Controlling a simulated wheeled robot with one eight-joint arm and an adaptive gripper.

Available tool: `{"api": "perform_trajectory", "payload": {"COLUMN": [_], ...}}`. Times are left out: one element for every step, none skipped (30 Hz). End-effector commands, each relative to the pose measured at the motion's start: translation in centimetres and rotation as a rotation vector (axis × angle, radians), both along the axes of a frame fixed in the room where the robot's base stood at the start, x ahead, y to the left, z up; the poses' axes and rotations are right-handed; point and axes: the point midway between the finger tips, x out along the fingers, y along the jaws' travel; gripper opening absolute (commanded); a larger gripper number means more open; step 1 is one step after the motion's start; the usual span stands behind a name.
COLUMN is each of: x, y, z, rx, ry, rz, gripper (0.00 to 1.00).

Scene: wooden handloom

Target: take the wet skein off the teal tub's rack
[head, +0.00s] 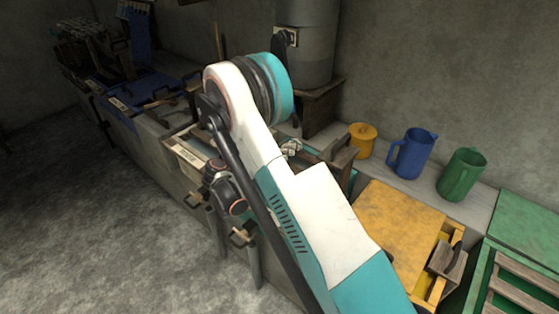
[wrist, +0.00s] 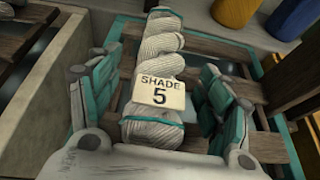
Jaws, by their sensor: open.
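The wet skein (wrist: 163,64) is a pale grey twisted hank with a tag reading "SHADE 5". In the wrist view it lies lengthwise across the wooden slats of the rack (wrist: 205,46) on the teal tub (wrist: 190,31). My gripper (wrist: 158,80) is open, with one teal-and-grey finger on each side of the skein and visible gaps beside it. The skein's near end runs down to the gripper's palm; I cannot tell whether they touch. In the head view my arm hides the gripper and most of the tub.
A yellow pot (head: 362,141), a blue jug (head: 411,154) and a green jug (head: 462,174) stand along the wall ledge. A yellow-lidded tub (head: 398,225) and a green tub (head: 525,225) are at the right. A stone-like trough wall (wrist: 52,72) lies left of my gripper.

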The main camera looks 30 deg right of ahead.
Motion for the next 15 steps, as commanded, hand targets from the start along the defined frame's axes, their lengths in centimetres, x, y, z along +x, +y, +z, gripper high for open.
{"api": "perform_trajectory", "payload": {"x": [0.14,0.23,0.30,0.33,0.35,0.34,0.33,0.33,0.33,0.32,0.32,0.32,0.32,0.32,0.31], "y": [-0.60,-0.79,-0.92,-0.96,-0.97,-0.94,-0.93,-0.92,-0.93,-0.93,-0.92,-0.92,-0.92,-0.92,-0.92], "z": [-0.40,-0.46,-0.48,-0.45,-0.42,-0.38,-0.36,-0.35,-0.34,-0.34,-0.34,-0.34,-0.34,-0.34,-0.35], "rx": [0.000,0.000,0.000,0.000,0.000,0.000,0.000,0.000,0.000,0.000,0.000,0.000,0.000,0.000,0.000], "ry": [0.000,-0.001,0.000,0.000,0.000,0.001,0.001,0.001,0.001,0.001,0.000,0.000,0.000,0.000,0.000], "rz": [-0.002,-0.001,0.000,0.000,0.001,0.001,0.001,0.001,0.001,0.001,0.001,0.001,0.001,0.001,0.001], "gripper": [0.72,0.72,0.72,0.72,0.72,0.72,0.72,0.72,0.72,0.65,0.58,0.49,0.42,0.35,0.26]}}
